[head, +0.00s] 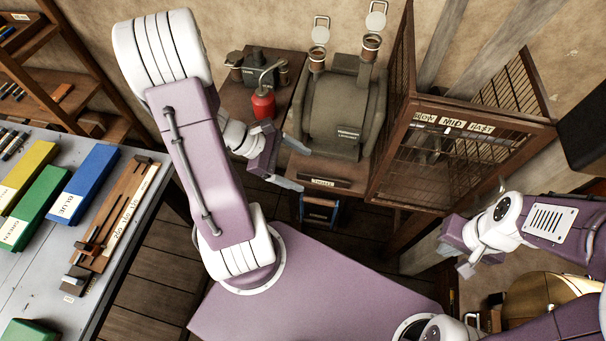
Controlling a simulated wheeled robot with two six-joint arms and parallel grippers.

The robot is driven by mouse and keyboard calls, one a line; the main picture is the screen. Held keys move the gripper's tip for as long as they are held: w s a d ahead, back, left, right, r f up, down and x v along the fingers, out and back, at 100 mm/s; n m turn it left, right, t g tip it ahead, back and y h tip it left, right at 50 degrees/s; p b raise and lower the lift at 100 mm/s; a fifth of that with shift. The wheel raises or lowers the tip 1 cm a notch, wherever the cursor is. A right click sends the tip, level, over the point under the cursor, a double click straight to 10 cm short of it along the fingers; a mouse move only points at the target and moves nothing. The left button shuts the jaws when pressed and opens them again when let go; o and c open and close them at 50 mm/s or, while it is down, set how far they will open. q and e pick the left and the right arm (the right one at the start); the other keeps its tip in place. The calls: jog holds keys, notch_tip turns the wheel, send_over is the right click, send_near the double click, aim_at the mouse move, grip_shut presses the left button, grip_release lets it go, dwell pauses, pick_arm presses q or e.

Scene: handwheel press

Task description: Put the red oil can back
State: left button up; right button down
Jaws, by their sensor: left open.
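The red oil can (263,104) has a dark top and a thin pale spout. It stands upright on a small brown wooden table (234,97) by the back wall, left of the grey-green machine. My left gripper (291,166) is open and empty. In the picture it is just below and right of the can, apart from it, its fingers pointing right toward the machine's front. My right gripper (455,259) is at the right, below the wire cage and far from the can. Its fingers look spread, with nothing visible between them.
The grey-green machine (345,118) has two cups on top. Right of it stands a wood-framed wire cage (477,139) with labels. At left, a grey bench (42,262) holds yellow, green and blue boxes. Dark items with a label (250,72) stand behind the can.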

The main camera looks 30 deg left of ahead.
pick_arm(q)
jog(key=d+m+g+y, duration=0.1)
jog(key=m+y, duration=0.1)
jog(key=m, duration=0.5)
jog(key=s+d+m+g+y, duration=0.1)
jog(key=m+y, duration=0.2)
jog(key=m, duration=0.3)
jog(key=s+d+m+g+y, duration=0.1)
jog(key=d+m+y, duration=0.1)
jog(key=m, duration=0.5)
jog(key=shift+s+d+f+m+y, duration=0.1)
jog(key=shift+s+m+y, duration=0.2)
jog(key=shift+y, duration=0.2)
